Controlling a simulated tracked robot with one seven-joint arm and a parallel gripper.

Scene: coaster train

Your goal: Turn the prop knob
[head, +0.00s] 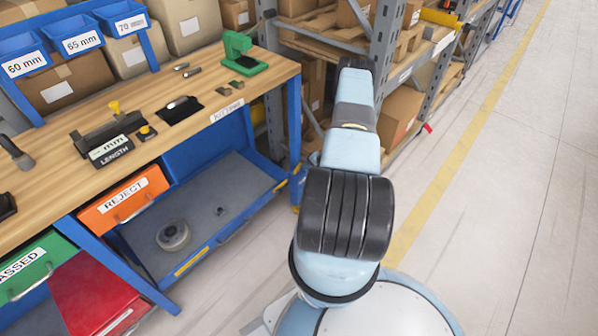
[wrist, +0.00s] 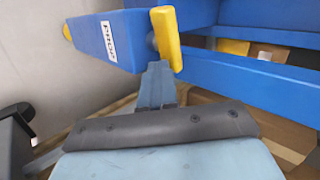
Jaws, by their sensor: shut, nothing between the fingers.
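In the wrist view, a yellow knob-like piece (wrist: 166,38) sticks out from the end of a blue bar (wrist: 112,42) that carries a white label. I take it to be the prop knob, though its label is too small to read. My gripper (wrist: 159,72) is shut and empty. Its fingertips are at the lower end of the yellow piece and overlap it in the picture; I cannot tell whether they touch. In the head view my arm reaches forward beside the bench, and the gripper is hidden behind its own links.
A wooden workbench (head: 190,115) with blue legs stands at the left, holding a length gauge (head: 108,137) and a green tool (head: 241,52). Shelving with cartons (head: 400,112) stands ahead. Another blue beam (wrist: 250,82) crosses right of the gripper. The floor (head: 520,210) at the right is clear.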

